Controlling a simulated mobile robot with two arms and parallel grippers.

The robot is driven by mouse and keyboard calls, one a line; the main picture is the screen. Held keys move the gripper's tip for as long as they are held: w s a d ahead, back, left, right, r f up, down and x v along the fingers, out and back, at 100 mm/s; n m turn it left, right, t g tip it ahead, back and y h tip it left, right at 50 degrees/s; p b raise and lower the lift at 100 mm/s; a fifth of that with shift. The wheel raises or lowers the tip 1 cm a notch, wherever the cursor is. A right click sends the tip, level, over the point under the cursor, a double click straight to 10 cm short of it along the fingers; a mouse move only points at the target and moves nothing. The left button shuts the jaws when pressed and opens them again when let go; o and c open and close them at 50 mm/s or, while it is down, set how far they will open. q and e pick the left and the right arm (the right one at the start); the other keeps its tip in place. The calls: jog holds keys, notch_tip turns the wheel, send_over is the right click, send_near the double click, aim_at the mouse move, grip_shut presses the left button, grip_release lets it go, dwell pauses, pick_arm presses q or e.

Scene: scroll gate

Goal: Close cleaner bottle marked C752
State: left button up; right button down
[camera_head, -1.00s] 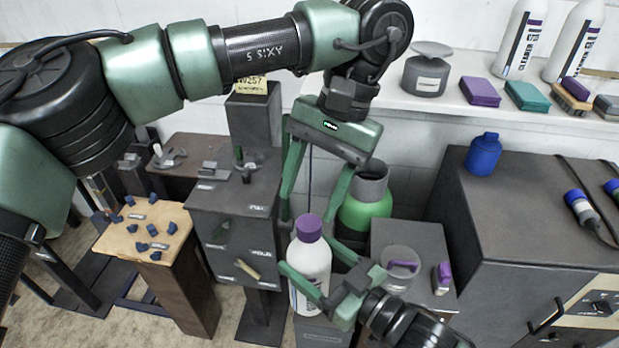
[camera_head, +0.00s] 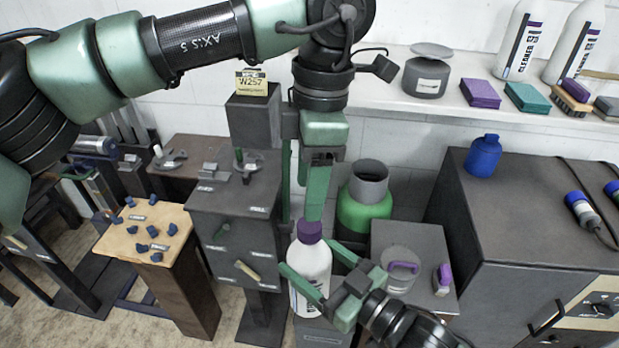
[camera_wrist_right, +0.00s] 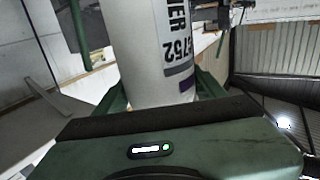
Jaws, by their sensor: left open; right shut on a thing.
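The white cleaner bottle (camera_head: 309,267) stands upright at the middle front, with a purple cap (camera_head: 309,231) on its top. How tightly the cap sits cannot be told. In the right wrist view the bottle (camera_wrist_right: 150,50) shows a label with "752" readable. My right gripper (camera_head: 305,285) is shut around the bottle's body from the front right; its fingers flank the bottle in the wrist view. My left gripper (camera_head: 302,208) points down above the cap, open, with its fingers near the cap's top. Whether a finger touches the cap cannot be told.
A green canister (camera_head: 364,215) with a grey top stands just behind the bottle to the right. A dark pedestal (camera_head: 235,220) stands close on the left. A shelf (camera_head: 440,103) with other bottles and sponges runs along the back right. A blue bottle (camera_head: 484,155) sits on the dark cabinet.

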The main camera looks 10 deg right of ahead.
aim_at(309, 224)
pick_arm(q)
jog(key=n, duration=0.4)
jog(key=shift+r, duration=0.2)
jog(key=n, duration=0.4)
jog(key=n+h, duration=0.1)
jog(key=n, duration=0.1)
jog(key=shift+s+r, duration=0.1)
jog(key=shift+r, duration=0.2)
jog(key=shift+f, duration=4.05)
grip_shut()
jog(key=m, duration=0.6)
jog(key=shift+m, duration=0.3)
jog(key=m, duration=0.5)
jog(key=shift+a, duration=0.1)
jog(key=shift+o, duration=0.8)
grip_release()
